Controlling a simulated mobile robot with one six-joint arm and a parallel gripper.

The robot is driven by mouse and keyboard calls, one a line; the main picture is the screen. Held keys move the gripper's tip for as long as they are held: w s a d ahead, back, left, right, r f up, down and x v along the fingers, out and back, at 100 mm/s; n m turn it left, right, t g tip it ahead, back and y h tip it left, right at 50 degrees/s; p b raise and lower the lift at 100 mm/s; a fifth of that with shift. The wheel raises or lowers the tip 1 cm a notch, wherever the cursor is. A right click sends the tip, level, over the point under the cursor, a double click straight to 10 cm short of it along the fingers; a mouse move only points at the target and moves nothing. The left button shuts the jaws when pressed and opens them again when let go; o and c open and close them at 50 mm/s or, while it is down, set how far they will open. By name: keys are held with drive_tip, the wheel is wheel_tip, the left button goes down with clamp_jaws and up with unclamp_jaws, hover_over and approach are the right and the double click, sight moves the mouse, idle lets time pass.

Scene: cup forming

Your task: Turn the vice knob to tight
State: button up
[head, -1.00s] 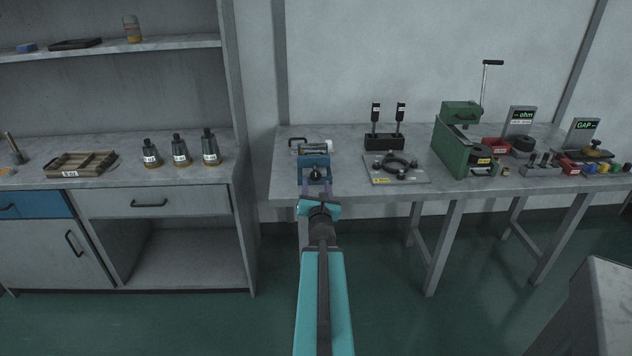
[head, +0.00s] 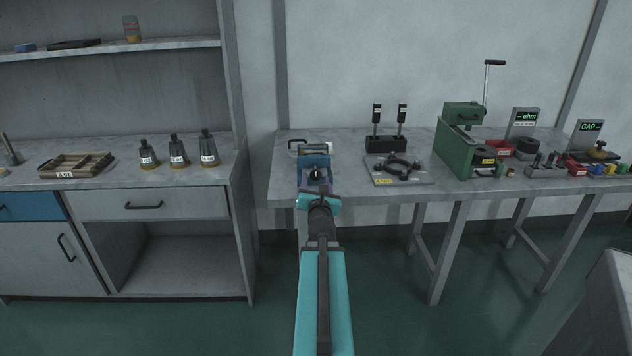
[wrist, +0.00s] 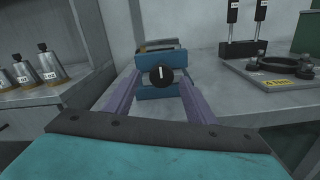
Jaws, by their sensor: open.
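The blue vice (head: 314,163) stands at the left end of the table, near its front edge. Its black round knob (wrist: 162,77) faces me and has a white mark that points about straight up. The knob also shows small in the head view (head: 315,174). My gripper (wrist: 160,93) is open and empty. Its two purple fingers reach toward the vice, one on each side of the knob in the wrist view, and I see no contact.
A grey plate with a black ring (head: 398,168) and a black stand with two upright tools (head: 386,143) are right of the vice. A green press (head: 461,146) stands farther right. Several cone-shaped holders (head: 178,152) stand on the left cabinet.

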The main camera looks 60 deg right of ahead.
sight(316, 176)
drive_tip(key=shift+w+d+f+b, duration=0.15)
drive_tip(key=shift+d+b, duration=0.2)
drive_tip(key=shift+b, duration=0.5)
drive_tip(key=shift+w+d+r, duration=0.1)
drive_tip(key=shift+d+r, duration=0.1)
drive_tip(key=shift+x, duration=1.2)
drive_tip(key=c, duration=1)
